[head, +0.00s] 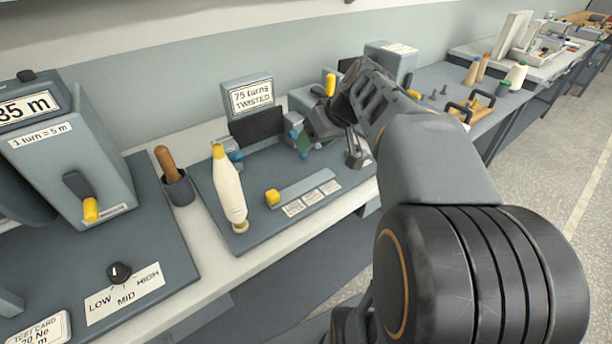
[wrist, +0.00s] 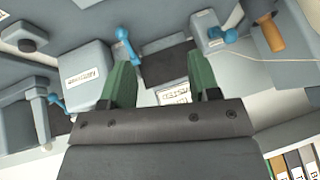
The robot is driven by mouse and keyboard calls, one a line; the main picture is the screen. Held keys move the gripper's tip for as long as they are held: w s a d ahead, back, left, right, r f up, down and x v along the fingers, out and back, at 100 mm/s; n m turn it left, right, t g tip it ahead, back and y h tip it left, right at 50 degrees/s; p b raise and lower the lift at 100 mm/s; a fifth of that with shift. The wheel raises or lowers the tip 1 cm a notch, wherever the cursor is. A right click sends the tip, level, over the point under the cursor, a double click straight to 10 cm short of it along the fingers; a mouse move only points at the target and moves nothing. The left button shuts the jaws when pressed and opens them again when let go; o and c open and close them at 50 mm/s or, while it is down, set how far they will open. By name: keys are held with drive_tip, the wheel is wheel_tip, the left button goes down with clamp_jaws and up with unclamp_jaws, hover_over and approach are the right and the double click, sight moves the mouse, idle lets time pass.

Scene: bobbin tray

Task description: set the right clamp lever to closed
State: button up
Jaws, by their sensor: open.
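The twist tester carries a sign reading "75 turns TWISTED" (head: 251,97). The right clamp lever is blue; a small part of it (head: 294,134) shows beside my gripper (head: 306,142), which hides the rest. The wrist view looks from the opposite side, and there the blue lever (wrist: 125,46) stands up just beyond the left green finger. I cannot tell whether they touch. My gripper (wrist: 162,66) is open, with nothing between its fingers. The left clamp, with its blue lever (wrist: 226,35), is farther off; it also shows in the head view (head: 235,156).
A pale cone with a yellow tip (head: 229,190) and a yellow slider knob (head: 272,197) are at the tester's front left. A wooden handle (head: 167,166) stands in a dark cup. A yellow-handled crank (head: 330,85) and grey box (head: 392,58) stand behind my gripper.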

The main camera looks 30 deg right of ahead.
drive_tip(key=w+d+f+n+t+y+b, duration=0.1)
drive_tip(key=w+d+f+b, duration=0.1)
drive_tip(key=d+b, duration=0.15)
drive_tip(key=w+d+f+n+t+b, duration=0.1)
drive_tip(key=w+d+f+b, duration=0.15)
drive_tip(key=d, duration=0.25)
drive_tip(key=x, duration=1.3)
drive_tip(key=shift+w+a, duration=0.15)
drive_tip(key=shift+w, duration=0.05)
clamp_jaws()
